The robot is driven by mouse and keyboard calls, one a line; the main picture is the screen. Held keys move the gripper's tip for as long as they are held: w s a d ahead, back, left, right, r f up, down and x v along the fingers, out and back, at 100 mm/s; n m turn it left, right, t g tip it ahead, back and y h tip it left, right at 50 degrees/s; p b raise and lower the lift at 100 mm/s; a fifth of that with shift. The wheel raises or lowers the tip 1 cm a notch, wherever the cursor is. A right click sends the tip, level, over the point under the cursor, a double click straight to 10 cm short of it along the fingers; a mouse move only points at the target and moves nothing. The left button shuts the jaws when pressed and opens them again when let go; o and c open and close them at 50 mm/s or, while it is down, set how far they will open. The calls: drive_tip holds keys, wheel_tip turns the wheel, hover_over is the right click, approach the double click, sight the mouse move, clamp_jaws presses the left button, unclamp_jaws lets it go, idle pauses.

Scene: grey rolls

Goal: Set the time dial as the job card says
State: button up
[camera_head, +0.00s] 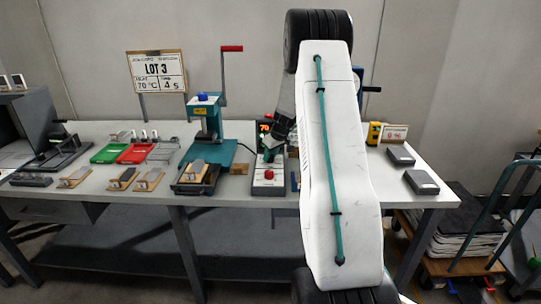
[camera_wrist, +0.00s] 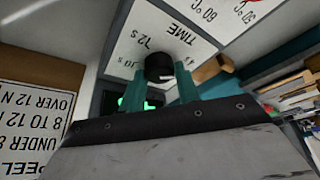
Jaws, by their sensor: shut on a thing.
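The job card (camera_head: 157,72) stands on a post at the back left in the head view; it reads LOT 3, 70 °C and 4 s. In the wrist view the time dial (camera_wrist: 158,64) is a black round knob on a pale panel marked TIME, with upside-down labels such as 12 s and 10 s around it. My gripper (camera_wrist: 160,77) has its teal fingers shut on the knob, one on each side. The knob's pointer is not clear. In the head view the control box (camera_head: 268,178) with a red button is partly behind my arm, which hides the dial.
A teal press (camera_head: 207,135) with a red-handled lever stands left of the control box. Red and green trays (camera_head: 135,153) and several small blocks lie further left. Dark blocks (camera_head: 421,182) lie at the right end of the bench. A printed peel card (camera_wrist: 35,120) shows in the wrist view.

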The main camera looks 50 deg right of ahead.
drive_tip(key=shift+s, duration=0.1)
drive_tip(key=o, duration=1)
drive_tip(key=shift+c, duration=0.2)
drive_tip(key=v, duration=0.7)
drive_tip(key=shift+r, duration=0.35)
drive_tip(key=shift+s, duration=0.15)
